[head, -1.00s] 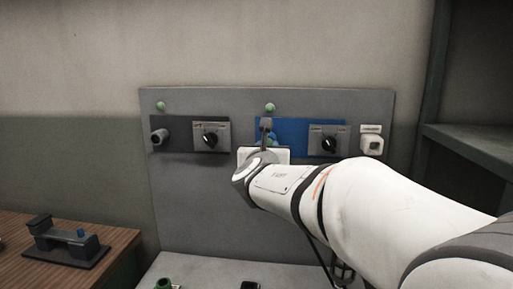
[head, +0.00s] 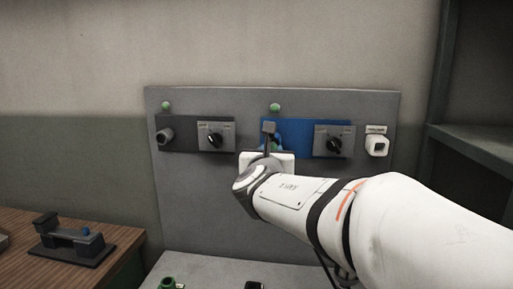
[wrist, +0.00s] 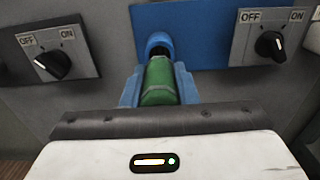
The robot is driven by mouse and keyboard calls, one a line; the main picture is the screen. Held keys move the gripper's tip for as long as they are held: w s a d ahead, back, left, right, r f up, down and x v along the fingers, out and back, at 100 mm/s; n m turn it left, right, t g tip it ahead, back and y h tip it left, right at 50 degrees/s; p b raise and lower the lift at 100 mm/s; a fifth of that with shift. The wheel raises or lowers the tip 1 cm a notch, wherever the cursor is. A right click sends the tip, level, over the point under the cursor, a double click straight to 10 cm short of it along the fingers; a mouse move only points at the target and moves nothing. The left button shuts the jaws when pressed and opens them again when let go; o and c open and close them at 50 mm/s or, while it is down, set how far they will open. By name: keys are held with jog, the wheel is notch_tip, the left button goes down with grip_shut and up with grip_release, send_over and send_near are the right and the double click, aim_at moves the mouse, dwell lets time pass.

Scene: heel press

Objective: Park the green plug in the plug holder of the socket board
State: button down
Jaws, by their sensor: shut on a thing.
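The socket board (head: 200,200) is a grey upright panel in the head view. The green plug (wrist: 159,80) is held between the blue fingers of my gripper (wrist: 158,88) in the wrist view. Its far end is at a round blue socket (wrist: 159,46) on the blue plate; I cannot tell how deep it sits. In the head view my gripper (head: 268,140) is in front of the blue plate (head: 300,130), and my wrist hides most of the plug. The plug holder may be the white square fitting (head: 377,145) at the board's right; it looks empty.
Two rotary switches (head: 215,137) (head: 334,142) flank my gripper, both marked OFF and ON. A dark round socket (head: 165,136) is at the left. Green lamps (head: 275,107) sit above. A wooden table (head: 110,255) with a dark fixture stands lower left; a dark shelf (head: 475,145) is at right.

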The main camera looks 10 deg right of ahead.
jog(key=shift+v, duration=1.4)
jog(key=s+d+b, duration=0.5)
jog(key=d+b, duration=0.4)
jog(key=d, duration=0.3)
jog(key=s+d+b, duration=0.5)
jog(key=d+b, duration=0.4)
jog(key=d, duration=0.4)
jog(key=shift+s+d, duration=0.15)
jog(key=shift+d, duration=0.15)
dwell(1.0)
dwell(0.4)
jog(key=shift+p+x, duration=0.4)
jog(key=shift+x, duration=2.05)
